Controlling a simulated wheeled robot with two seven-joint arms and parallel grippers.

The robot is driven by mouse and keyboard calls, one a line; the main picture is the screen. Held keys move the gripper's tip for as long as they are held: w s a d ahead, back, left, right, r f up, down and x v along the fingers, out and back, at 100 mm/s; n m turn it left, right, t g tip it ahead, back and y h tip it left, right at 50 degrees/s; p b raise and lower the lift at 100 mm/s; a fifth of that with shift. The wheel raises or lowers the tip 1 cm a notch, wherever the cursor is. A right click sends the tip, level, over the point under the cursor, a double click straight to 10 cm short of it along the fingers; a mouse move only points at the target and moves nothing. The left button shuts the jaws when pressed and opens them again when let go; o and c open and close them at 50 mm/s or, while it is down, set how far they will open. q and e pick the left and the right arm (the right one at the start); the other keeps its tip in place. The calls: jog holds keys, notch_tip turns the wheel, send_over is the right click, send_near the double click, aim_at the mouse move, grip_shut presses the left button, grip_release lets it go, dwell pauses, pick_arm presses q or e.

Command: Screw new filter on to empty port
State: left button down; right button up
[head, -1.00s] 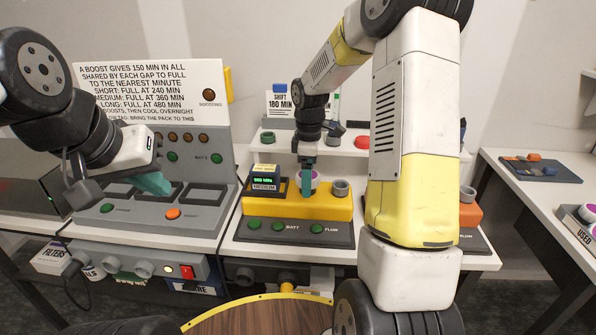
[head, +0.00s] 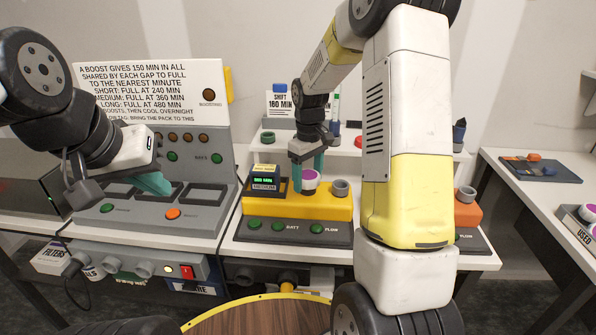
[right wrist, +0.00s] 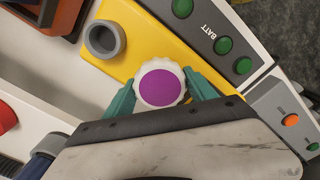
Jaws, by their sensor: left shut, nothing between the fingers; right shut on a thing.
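A filter with a white ribbed rim and purple top (head: 311,177) stands upright at the yellow unit (head: 322,208). My right gripper (head: 306,174) reaches down from above and is shut on this filter. In the right wrist view the filter (right wrist: 160,84) sits between the two teal fingers, over the yellow top. Its underside is hidden, so I cannot tell whether it is seated in a port. An open grey port (head: 340,187) stands beside it on the yellow unit, and also shows in the right wrist view (right wrist: 104,39). My left gripper (head: 154,183) is shut and empty over the grey charging panel.
The yellow unit carries a small green-lit display (head: 264,181) on its left. Green buttons (head: 254,224) line its front base. A box marked USED (head: 578,220) with purple-topped filters is at far right. A FILTERS box (head: 52,259) sits low at left.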

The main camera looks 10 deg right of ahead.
jog(key=m, duration=1.9)
jog(key=shift+m, duration=0.4)
jog(key=o, duration=1.6)
jog(key=shift+c, duration=0.2)
